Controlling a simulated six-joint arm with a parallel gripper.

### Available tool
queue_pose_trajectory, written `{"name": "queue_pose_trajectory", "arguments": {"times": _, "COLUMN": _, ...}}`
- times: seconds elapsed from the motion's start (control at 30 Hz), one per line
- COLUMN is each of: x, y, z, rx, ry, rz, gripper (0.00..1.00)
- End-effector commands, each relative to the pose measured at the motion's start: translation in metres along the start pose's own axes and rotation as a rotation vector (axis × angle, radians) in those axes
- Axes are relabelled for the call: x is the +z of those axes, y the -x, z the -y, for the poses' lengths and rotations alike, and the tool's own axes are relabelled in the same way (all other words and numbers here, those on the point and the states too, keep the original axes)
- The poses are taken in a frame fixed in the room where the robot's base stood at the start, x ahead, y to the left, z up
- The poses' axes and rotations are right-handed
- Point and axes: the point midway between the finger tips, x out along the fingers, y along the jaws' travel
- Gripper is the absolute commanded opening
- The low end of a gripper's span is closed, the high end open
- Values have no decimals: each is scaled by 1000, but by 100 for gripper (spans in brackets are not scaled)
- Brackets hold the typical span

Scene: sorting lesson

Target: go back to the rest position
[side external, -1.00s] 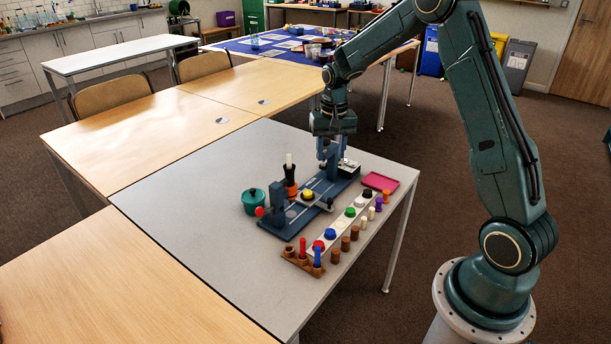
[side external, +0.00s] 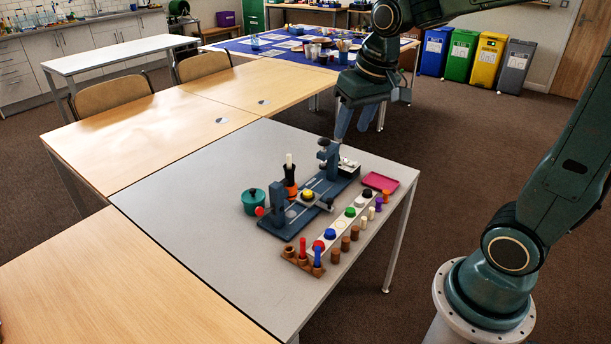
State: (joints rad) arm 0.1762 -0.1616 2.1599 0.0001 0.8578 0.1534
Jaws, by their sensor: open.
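My gripper (side external: 355,120) is raised above the far right part of the grey table (side external: 190,245) in the side view. Its two fingers point down and stand apart, with nothing between them. It is clear of the blue fixture (side external: 287,231), which lies on the table below and to its left. A yellow piece (side external: 307,195) sits on the fixture's middle. A dark and orange holder with a pale upright peg (side external: 289,160) stands beside it.
A green lidded pot (side external: 253,202) stands left of the fixture. A strip with coloured discs (side external: 350,212), several small pegs and a magenta tray (side external: 380,181) lie to the right. Coloured bins (side external: 461,57) stand far back on the floor.

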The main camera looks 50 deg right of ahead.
Motion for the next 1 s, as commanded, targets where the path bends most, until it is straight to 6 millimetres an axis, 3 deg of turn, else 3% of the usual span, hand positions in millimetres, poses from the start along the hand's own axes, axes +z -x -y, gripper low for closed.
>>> {"name": "queue_pose_trajectory", "arguments": {"times": 0.3, "x": 56, "y": 35, "z": 10, "rx": -34, "ry": 129, "rz": -83, "gripper": 43}}
{"name": "queue_pose_trajectory", "arguments": {"times": 0.6, "x": 109, "y": 52, "z": 12, "rx": -64, "ry": 245, "rz": -156, "gripper": 43}}
{"name": "queue_pose_trajectory", "arguments": {"times": 0.8, "x": 133, "y": 54, "z": 11, "rx": -78, "ry": 298, "rz": -190, "gripper": 43}}
{"name": "queue_pose_trajectory", "arguments": {"times": 1.0, "x": 141, "y": 54, "z": 10, "rx": -83, "ry": 317, "rz": -201, "gripper": 43}}
